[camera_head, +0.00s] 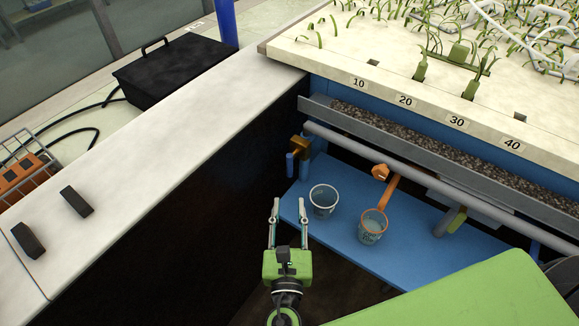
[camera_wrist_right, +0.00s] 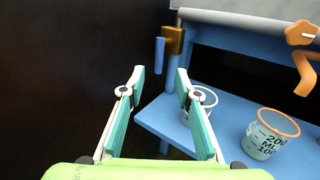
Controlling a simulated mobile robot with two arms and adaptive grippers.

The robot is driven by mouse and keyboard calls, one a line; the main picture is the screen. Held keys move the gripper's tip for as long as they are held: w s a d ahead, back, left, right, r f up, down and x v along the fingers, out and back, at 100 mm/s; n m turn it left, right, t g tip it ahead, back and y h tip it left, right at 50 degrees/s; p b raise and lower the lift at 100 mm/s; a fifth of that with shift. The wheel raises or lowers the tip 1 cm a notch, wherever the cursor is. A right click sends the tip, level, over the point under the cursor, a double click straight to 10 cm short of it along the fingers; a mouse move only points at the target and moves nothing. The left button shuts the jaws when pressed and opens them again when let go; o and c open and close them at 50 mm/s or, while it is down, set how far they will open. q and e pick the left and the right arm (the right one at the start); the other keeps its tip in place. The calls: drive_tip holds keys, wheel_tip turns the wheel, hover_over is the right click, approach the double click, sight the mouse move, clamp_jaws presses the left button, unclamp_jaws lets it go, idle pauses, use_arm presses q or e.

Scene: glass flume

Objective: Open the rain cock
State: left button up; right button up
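A brass valve body (camera_head: 300,145) with a blue lever (camera_head: 290,165) hanging down sits at the left end of the grey pipe, under the planted bed. I take it to be the rain cock, though no label shows. In the right wrist view the brass body (camera_wrist_right: 174,40) and the blue lever (camera_wrist_right: 160,52) are ahead of the fingers, near the top. My right gripper (camera_head: 289,212) is open and empty, with its fingers pointing toward the valve and apart from it. It also shows in the right wrist view (camera_wrist_right: 160,78). My left gripper is not in view.
A blue shelf (camera_head: 335,240) holds a white-rimmed cup (camera_head: 323,201) and an orange-rimmed measuring cup (camera_head: 372,228) under an orange spout (camera_head: 391,190). A grey pipe (camera_head: 345,144) and gravel gutter (camera_head: 425,133) run above. A pale ledge (camera_head: 190,140) bounds the left.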

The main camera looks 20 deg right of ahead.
sight(289, 165)
drive_tip(key=p+x, duration=0.1)
drive_tip(key=x, duration=1.2)
drive_tip(key=shift+w+f+p, duration=0.15)
drive_tip(key=shift+w+p, duration=0.05)
drive_tip(key=shift+p, duration=0.1)
